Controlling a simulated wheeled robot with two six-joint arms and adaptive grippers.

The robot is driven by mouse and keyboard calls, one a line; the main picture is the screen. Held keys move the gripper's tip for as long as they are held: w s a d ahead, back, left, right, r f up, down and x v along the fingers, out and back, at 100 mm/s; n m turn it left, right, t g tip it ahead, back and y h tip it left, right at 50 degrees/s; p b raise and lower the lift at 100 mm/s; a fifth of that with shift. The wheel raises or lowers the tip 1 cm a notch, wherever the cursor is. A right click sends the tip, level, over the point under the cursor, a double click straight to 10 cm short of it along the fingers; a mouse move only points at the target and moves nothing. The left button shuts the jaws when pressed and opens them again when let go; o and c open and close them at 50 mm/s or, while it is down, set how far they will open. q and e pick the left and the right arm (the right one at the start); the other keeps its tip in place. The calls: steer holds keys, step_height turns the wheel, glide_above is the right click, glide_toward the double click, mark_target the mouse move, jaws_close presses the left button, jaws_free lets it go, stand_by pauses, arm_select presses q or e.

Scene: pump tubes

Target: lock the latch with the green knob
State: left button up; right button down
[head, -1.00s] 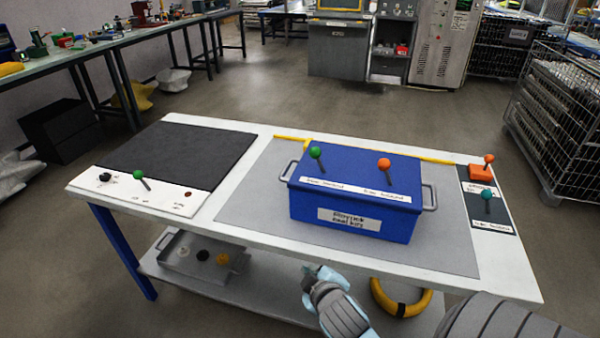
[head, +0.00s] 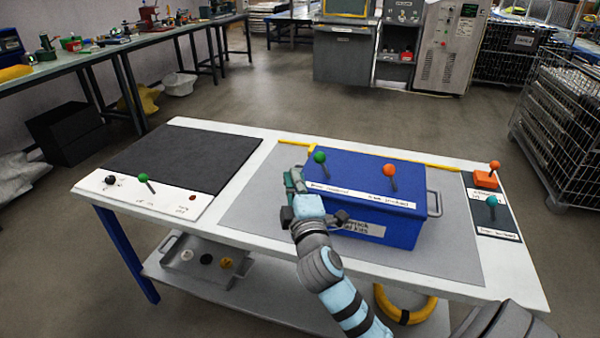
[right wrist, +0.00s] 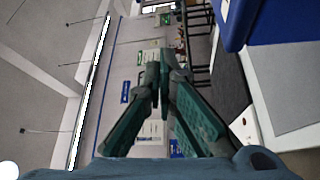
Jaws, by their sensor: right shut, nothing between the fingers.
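A green knob on a dark lever (head: 319,158) stands at the top left of the blue box (head: 405,230) on the table, tilted a little to the left. Another green knob (head: 143,178) stands on a lever on the white panel at the table's left. My right gripper (head: 292,181) is shut and empty at the left end of the blue box, just left of and below the box's green knob, apart from it. It hides the box's left handle and part of its front label. In the right wrist view the shut fingers (right wrist: 151,82) point away from the blue box (right wrist: 290,22). My left gripper is out of view.
An orange knob (head: 389,170) stands on the box's right half. At the table's right are another orange knob (head: 494,165) and a teal knob (head: 492,201). The dark mat (head: 185,155) at left is bare. A grey tray (head: 205,262) sits on the lower shelf.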

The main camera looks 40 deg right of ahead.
mark_target(323, 166)
steer(key=w+d+b, duration=0.1)
steer(key=w+d, duration=0.1)
steer(key=d, duration=0.1)
steer(key=w+d+b, duration=0.1)
steer(key=w+d, duration=0.2)
steer(key=shift+d, duration=0.2)
steer(key=shift+s+d, duration=0.15)
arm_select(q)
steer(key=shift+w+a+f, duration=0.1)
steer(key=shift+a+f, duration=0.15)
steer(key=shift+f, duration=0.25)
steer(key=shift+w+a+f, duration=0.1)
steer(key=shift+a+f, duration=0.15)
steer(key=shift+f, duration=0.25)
